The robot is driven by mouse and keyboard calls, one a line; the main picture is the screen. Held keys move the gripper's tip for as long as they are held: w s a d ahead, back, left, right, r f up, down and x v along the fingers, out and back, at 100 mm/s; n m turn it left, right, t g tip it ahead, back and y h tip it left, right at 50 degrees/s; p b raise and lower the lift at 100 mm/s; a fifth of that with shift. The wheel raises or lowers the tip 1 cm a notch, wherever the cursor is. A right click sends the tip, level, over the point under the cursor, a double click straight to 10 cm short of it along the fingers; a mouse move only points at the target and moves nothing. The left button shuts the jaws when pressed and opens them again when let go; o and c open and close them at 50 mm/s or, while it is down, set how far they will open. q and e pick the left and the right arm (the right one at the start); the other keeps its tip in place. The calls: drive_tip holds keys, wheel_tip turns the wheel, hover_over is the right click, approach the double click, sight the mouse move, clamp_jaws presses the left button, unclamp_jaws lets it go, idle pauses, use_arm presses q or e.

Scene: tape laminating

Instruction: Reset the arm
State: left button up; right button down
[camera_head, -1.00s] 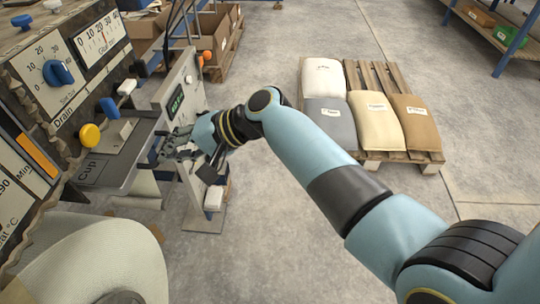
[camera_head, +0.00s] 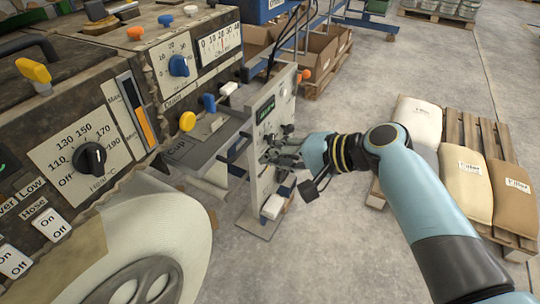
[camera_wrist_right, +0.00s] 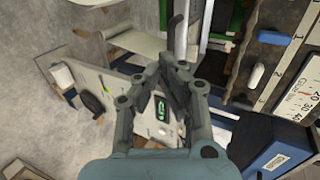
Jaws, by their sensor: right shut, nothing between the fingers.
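My right arm (camera_head: 425,190) is light blue with black bands and reaches in from the lower right in the head view. Its grey right gripper (camera_head: 268,154) is in front of the grey control panel stand (camera_head: 285,95), below its green display. I cannot tell whether it touches the stand. In the right wrist view the gripper (camera_wrist_right: 174,68) has its fingers together, with nothing held. The panel's green display (camera_wrist_right: 160,108) shows behind the fingers. My left gripper is in neither view.
A large machine with a black heat knob (camera_head: 90,159) and a yellow knob (camera_head: 187,121) fills the left. A white roll (camera_head: 150,240) sits below it. A pallet (camera_head: 465,130) with sacks stands right. Cardboard boxes (camera_head: 315,45) are behind the stand. Floor between stand and pallet is clear.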

drive_tip(key=v, duration=0.7)
drive_tip(key=s+d+f+g+h, duration=0.1)
drive_tip(key=s+d+f+h, duration=0.15)
drive_tip(key=s+f, duration=0.6)
drive_tip(key=s+d+f+m+g+h, duration=0.15)
drive_tip(key=s+d+f, duration=0.35)
drive_tip(key=f, duration=0.6)
drive_tip(key=s+d+f+g+h, duration=0.2)
drive_tip(key=s+f, duration=0.6)
drive_tip(key=f, duration=0.2)
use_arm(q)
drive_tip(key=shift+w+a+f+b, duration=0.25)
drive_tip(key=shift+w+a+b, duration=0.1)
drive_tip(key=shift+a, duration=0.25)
use_arm(e)
drive_tip(key=s+d+f+n+h, duration=0.2)
drive_tip(key=s+d+f+n, duration=0.2)
drive_tip(key=s, duration=0.7)
drive_tip(key=s+d+f+n+g+h, duration=0.1)
drive_tip(key=s+d+f+n+h, duration=0.2)
drive_tip(key=s+d+f, duration=0.4)
drive_tip(key=s+f+n, duration=0.1)
drive_tip(key=s, duration=0.4)
drive_tip(key=shift+d, duration=0.4)
